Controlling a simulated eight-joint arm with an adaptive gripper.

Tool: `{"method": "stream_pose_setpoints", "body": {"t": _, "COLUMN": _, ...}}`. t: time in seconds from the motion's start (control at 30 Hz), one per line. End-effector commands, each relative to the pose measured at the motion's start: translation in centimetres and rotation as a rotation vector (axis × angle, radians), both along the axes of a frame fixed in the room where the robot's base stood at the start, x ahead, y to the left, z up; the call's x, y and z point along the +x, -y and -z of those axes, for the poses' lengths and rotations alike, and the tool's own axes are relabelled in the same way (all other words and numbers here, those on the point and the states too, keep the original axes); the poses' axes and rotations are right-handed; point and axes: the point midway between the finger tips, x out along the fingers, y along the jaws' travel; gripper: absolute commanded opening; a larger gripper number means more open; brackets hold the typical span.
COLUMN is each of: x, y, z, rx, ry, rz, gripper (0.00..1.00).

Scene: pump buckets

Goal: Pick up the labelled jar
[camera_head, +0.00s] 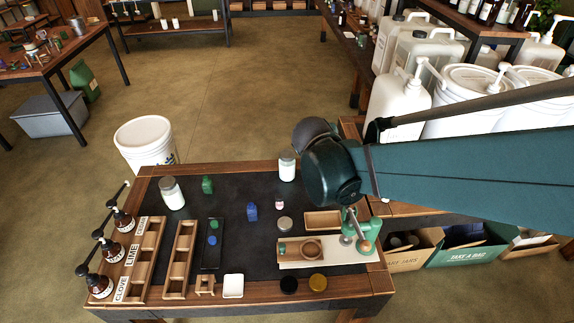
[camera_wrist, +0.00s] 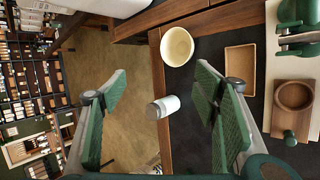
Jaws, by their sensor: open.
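A white jar with a grey lid (camera_head: 287,166) stands near the far edge of the dark mat, just left of my arm. It appears to be the jar (camera_wrist: 165,106) between my fingers in the wrist view, apart from both. A second white jar with a metal lid (camera_head: 171,193) stands at the mat's left, and a small jar with a pinkish band (camera_head: 279,204) stands mid-mat. I cannot read a label on any of them. My gripper (camera_wrist: 160,70) is open and empty, its green-padded fingers spread wide. In the head view my arm hides it.
A cream bowl (camera_wrist: 177,46) and wooden tray (camera_wrist: 240,70) lie near the jar. A green press (camera_head: 357,232) and board are at the right. Pump bottles (camera_head: 122,220) and wooden racks line the left. Blue and green items stand mid-mat.

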Motion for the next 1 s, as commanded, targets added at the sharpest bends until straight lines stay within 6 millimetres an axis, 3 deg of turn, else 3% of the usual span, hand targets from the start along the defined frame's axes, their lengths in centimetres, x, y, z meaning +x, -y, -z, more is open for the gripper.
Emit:
{"method": "stream_pose_setpoints", "body": {"t": 0.5, "x": 6.3, "y": -4.5, "z": 3.8, "rx": -0.374, "ry": -0.069, "rz": -0.278, "gripper": 0.60}}
{"method": "stream_pose_setpoints", "body": {"t": 1.0, "x": 10.7, "y": -9.9, "z": 8.1, "rx": -0.745, "ry": -0.142, "rz": -0.509, "gripper": 0.60}}
